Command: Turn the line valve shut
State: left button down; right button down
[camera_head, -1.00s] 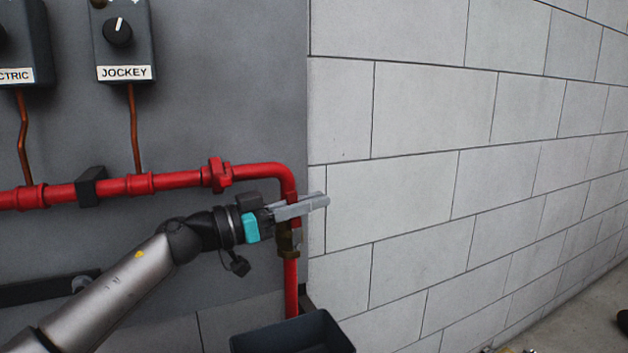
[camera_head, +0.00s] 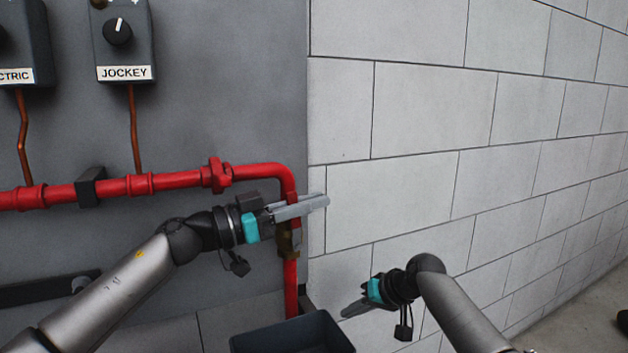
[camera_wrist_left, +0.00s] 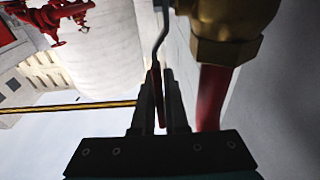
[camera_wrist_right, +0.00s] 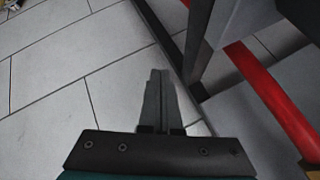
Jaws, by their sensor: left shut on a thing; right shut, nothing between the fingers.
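The line valve is a brass body (camera_head: 286,243) on the vertical red pipe at the wall corner, partly hidden behind my left gripper (camera_head: 320,202). In the left wrist view the brass body (camera_wrist_left: 228,40) is at upper right. Its lever, a grey bent stem (camera_wrist_left: 163,25) with a dark red grip (camera_wrist_left: 158,95), runs down between the left fingers (camera_wrist_left: 160,80), which are shut on the grip. My right gripper (camera_head: 346,312) is shut and empty, below and right of the valve, apart from it. Its closed fingers (camera_wrist_right: 159,80) also show in the right wrist view.
A red pipe (camera_head: 180,180) runs along the grey panel and bends down at the corner. A dark open box (camera_head: 290,335) stands below the valve, left of my right gripper. A JOCKEY control box (camera_head: 125,40) hangs above. The block wall (camera_head: 450,140) is bare at right.

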jog(key=s+a+r+n+g, duration=0.1)
jog(key=s+r+n, duration=0.15)
jog(key=r, duration=1.05)
jog(key=s+a+r+n+g, duration=0.1)
jog(key=s+r, duration=0.2)
jog(key=r, duration=1)
jog(key=s+a+r+n+g, duration=0.1)
jog(key=s+r+n+g, duration=0.15)
jog(key=r, duration=1.15)
jog(key=m, duration=0.1)
send_near(295, 221)
jog(key=w+a+f, duration=0.2)
jog(key=shift+s+t+y, duration=0.15)
jog(key=shift+t+y, duration=0.15)
jog(key=shift+t, duration=0.15)
jog(key=shift+a, duration=0.1)
